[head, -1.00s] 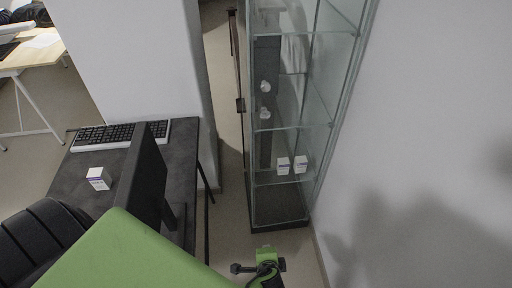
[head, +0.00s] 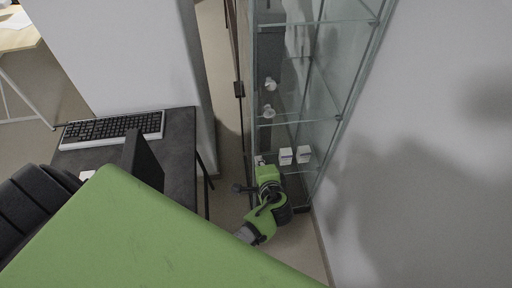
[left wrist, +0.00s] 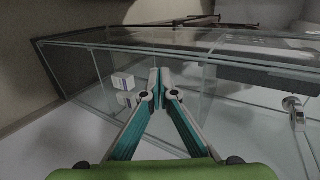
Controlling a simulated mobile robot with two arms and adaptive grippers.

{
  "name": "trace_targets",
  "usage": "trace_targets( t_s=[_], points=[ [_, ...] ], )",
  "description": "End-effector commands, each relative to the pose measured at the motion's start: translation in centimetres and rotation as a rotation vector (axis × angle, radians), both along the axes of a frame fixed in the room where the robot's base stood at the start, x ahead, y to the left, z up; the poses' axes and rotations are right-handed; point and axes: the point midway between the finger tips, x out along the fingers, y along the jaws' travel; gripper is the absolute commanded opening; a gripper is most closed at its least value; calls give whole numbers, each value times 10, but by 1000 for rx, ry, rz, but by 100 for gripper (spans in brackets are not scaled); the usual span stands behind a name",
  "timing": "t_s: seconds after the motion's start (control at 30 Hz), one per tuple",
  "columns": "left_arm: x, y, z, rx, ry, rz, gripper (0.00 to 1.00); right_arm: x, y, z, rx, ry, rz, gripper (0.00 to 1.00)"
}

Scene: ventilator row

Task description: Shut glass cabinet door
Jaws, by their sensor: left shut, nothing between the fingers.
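The tall glass cabinet (head: 318,100) stands against the wall right of centre in the head view. A thin dark upright with a small dark block (head: 239,89) runs along its left side; I cannot tell whether it is the door's edge. My left gripper (head: 260,161) is in front of the cabinet's lower part, its fingertips small and partly hidden. In the left wrist view the fingers (left wrist: 159,72) are shut with nothing between them, close to the cabinet's glass (left wrist: 190,85). I cannot tell whether they touch it. My right gripper is not in view.
Small white boxes (head: 286,156) stand low in the cabinet, also seen in the left wrist view (left wrist: 122,82). A dark desk (head: 181,145) with a keyboard (head: 113,130) and monitor (head: 143,160) stands at left. A narrow floor strip lies between desk and cabinet.

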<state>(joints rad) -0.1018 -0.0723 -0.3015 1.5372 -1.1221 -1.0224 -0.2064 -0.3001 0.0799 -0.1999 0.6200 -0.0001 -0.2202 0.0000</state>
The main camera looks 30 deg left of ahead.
Motion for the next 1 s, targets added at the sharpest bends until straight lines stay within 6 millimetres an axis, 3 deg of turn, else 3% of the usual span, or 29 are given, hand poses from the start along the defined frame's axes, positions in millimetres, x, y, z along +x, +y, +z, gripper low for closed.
trace_targets(
  t_s=[0.13, 0.3, 0.83, 1.0],
  points=[
    [19, 16, -12, 2, 1, 0, 0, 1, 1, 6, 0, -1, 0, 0],
    [38, 31, -10, 0, 0, 0, 0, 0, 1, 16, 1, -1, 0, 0],
    [47, 39, -13, -1, 0, -1, 0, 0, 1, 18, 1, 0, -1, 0],
    [60, 51, -14, 0, -1, 1, 0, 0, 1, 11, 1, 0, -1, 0]
  ],
)
